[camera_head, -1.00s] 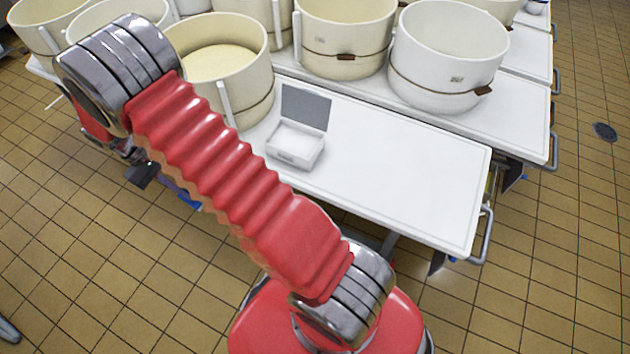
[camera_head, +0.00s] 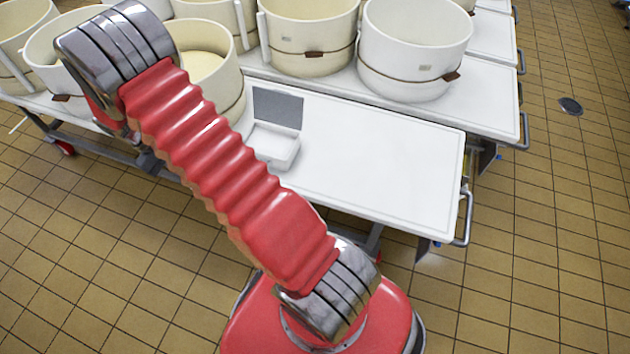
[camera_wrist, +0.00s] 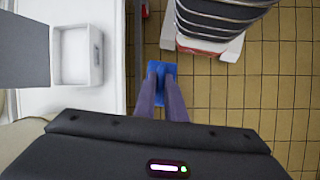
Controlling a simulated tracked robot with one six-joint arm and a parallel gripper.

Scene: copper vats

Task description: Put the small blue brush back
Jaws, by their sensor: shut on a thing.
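In the wrist view my gripper (camera_wrist: 161,80) is shut on the small blue brush (camera_wrist: 161,69). The blue part shows around and between the two fingertips; the rest of the brush is hidden. The brush is over the tiled floor, just right of the table's edge in that view. A white open box (camera_wrist: 76,57) with a grey-lined raised lid (camera_wrist: 24,50) sits on the table to the left of the brush. My gripper and the brush are hidden in the head view.
The white table (camera_head: 370,165) is bare right of the box. Large cream vats (camera_head: 308,38) and a white vat (camera_head: 412,50) stand behind it. A metal handle (camera_head: 467,220) juts from its right end. Tiled floor (camera_head: 560,270) is open at the right.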

